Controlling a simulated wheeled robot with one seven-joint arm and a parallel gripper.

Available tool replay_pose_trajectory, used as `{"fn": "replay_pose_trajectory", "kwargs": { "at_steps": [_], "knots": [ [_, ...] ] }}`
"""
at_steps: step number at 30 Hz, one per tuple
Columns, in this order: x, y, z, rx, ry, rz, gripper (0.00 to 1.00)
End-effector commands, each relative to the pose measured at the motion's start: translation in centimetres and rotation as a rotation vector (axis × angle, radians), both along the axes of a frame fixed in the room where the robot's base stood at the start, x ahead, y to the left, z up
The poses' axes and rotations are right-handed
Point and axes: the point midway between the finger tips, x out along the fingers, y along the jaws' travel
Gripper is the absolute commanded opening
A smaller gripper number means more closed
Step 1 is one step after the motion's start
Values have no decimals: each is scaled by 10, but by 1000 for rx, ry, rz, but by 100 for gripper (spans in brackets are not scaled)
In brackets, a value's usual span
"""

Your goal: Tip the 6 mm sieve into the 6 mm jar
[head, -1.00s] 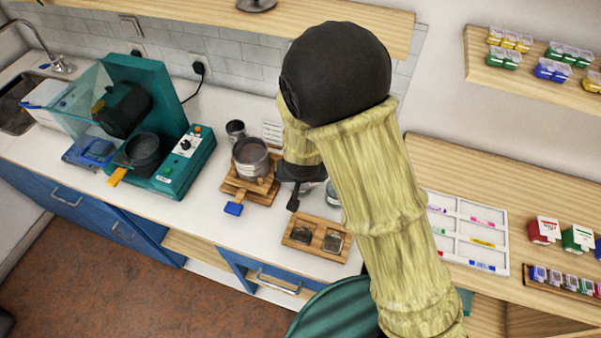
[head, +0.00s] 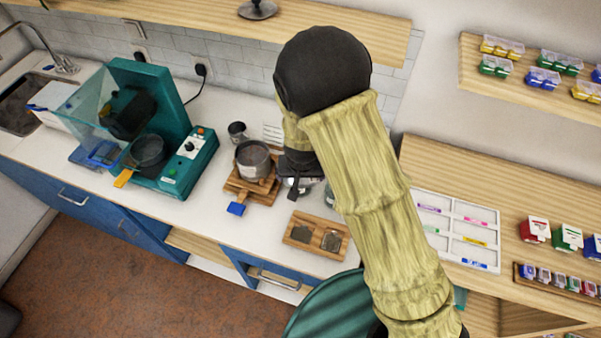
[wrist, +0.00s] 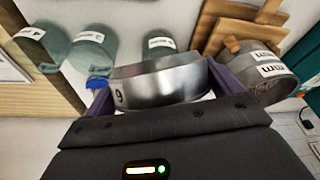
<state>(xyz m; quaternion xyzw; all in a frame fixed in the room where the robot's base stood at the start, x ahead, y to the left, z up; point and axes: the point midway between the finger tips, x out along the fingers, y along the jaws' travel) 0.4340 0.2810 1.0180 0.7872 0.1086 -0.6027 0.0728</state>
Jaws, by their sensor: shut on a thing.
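My gripper (wrist: 160,84) is shut on a shiny metal sieve (wrist: 158,88), with one purple finger on each side of it. A "6" shows at the left of the sieve's wall; the rest of its marking is hidden. In the head view, my gripper (head: 298,164) holds the sieve (head: 298,183) over the white counter, right of the wooden stand. In the wrist view, greenish jars with white labels stand beyond the sieve: a left jar (wrist: 29,42), a middle jar (wrist: 88,50) and a right jar (wrist: 160,46). Their labels are too small to read. My arm hides most of them in the head view.
A grey metal vessel (head: 253,160) sits on a wooden stand (head: 262,191) left of my gripper. A wooden holder (head: 316,238) with two dark squares lies at the counter's front. A teal machine (head: 195,158) and small metal cup (head: 238,132) stand further left.

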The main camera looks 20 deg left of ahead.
Motion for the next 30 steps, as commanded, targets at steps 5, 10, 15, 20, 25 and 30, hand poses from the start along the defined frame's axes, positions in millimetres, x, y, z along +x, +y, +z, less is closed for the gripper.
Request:
{"fn": "replay_pose_trajectory", "kwargs": {
  "at_steps": [5,10,15,20,25,30],
  "knots": [
    [1,0,2,-8,30,1,68],
    [2,0,2,-16,60,0,68],
    [3,1,3,-23,88,1,68],
    [4,1,3,-29,114,0,68],
    [4,1,1,-33,133,1,68],
    [4,1,2,-33,133,1,68]
  ]
}}
